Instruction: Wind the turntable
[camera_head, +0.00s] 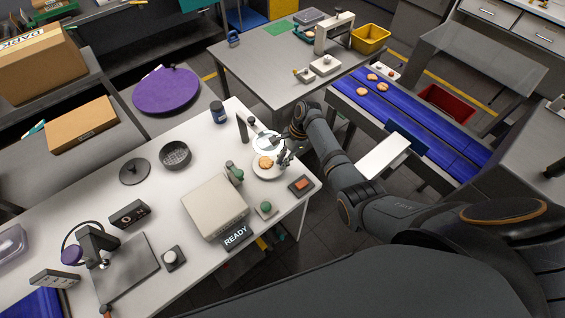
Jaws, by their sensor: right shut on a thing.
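A small white round plate (262,173), which looks like the turntable, stands on the white table near its right edge. A brown biscuit (265,162) lies on it. A second white disc (266,137) is just behind it. My right gripper (284,158) is at the plate's right side, with its arm coming in from the right. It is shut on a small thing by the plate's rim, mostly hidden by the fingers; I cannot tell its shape. My left gripper is not in view.
A beige box (215,207) with a green-topped lever stands left of the plate, by a READY sign (236,236). A red-button box (301,185) and a green-button box (265,209) are in front. A blue conveyor (420,120) with biscuits runs behind my right arm.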

